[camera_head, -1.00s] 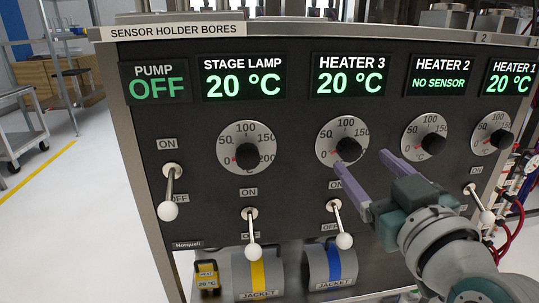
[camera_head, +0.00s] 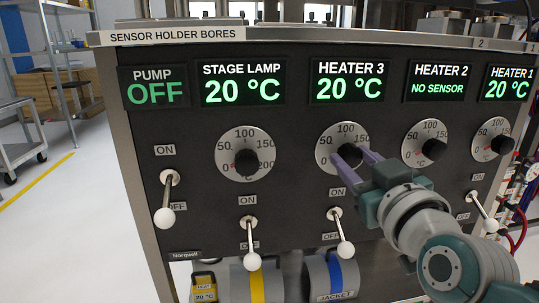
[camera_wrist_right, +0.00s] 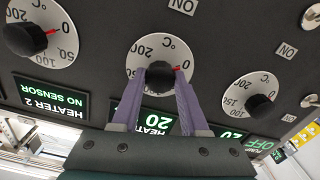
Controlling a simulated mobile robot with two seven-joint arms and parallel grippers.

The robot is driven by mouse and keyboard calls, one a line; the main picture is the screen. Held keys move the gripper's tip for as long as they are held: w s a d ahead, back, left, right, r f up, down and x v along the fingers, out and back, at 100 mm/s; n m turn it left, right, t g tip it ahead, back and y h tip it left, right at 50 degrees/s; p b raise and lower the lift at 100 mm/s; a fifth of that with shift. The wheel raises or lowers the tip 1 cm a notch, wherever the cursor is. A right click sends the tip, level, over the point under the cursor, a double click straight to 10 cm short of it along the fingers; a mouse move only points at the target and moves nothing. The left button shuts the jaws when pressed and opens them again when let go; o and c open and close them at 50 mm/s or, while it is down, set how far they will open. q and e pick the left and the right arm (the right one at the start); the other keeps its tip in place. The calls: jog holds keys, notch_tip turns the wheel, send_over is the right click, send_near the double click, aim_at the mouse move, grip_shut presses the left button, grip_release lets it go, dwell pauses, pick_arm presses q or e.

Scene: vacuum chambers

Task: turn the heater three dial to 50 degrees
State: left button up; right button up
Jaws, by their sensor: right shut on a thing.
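The heater 3 dial (camera_head: 350,153) is a black knob on a round white scale, below the HEATER 3 display (camera_head: 348,82) that reads 20 °C. My right gripper (camera_head: 353,156) has its purple fingers on either side of the knob and is shut on it. In the right wrist view the heater 3 dial (camera_wrist_right: 159,78) sits between the two fingertips, and its red pointer is by the 0 mark. The fingers hide part of the knob and scale. My left gripper is not in view.
The stage lamp dial (camera_head: 247,162) is to the left, and the heater 2 dial (camera_head: 437,148) is close on the right. A toggle switch (camera_head: 340,232) with a white ball end juts out below heater 3.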

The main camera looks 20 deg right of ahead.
grip_shut()
jog(key=shift+r+m+p, duration=0.15)
jog(key=shift+m+p, duration=0.5)
jog(key=shift+m, duration=0.25)
jog(key=m+p, duration=0.1)
jog(key=m, duration=0.2)
jog(key=shift+p, duration=0.35)
jog(key=m+p, duration=0.1)
jog(key=m, duration=0.3)
jog(key=shift+m, duration=1.4)
